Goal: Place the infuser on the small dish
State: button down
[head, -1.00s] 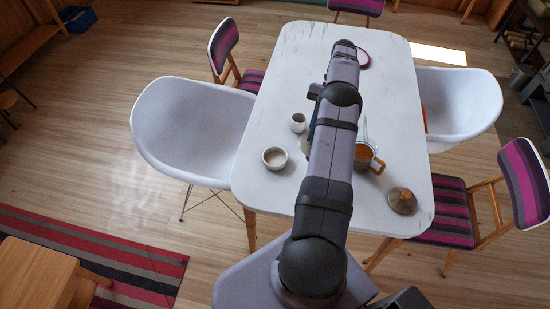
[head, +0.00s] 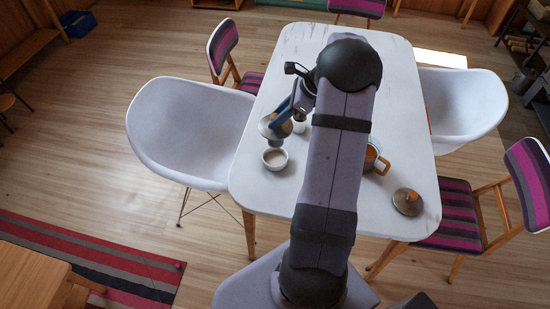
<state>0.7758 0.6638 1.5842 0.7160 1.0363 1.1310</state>
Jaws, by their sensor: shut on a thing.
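My gripper (head: 280,118) is to the left of my arm, over the left part of the table. It is shut on a round grey-brown thing, which looks like the infuser (head: 269,130). The infuser is tilted and held beyond a small round white dish or cup (head: 275,160) with pale contents. I cannot tell for certain that this is the small dish. The gap between the infuser and the table is unclear. A small white jug (head: 299,127) stands just right of the gripper, partly hidden.
A round grey-brown lid (head: 407,202) lies at the table's right front. The white table (head: 290,50) is clear at its far end. Chairs surround it.

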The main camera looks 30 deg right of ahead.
jog(key=shift+w+a, duration=0.1)
jog(key=shift+w, duration=0.05)
jog(key=shift+f+p, duration=1.35)
jog(key=shift+f, duration=3.75)
jog(key=c, duration=1.4)
grip_release()
jog(key=shift+c, duration=0.2)
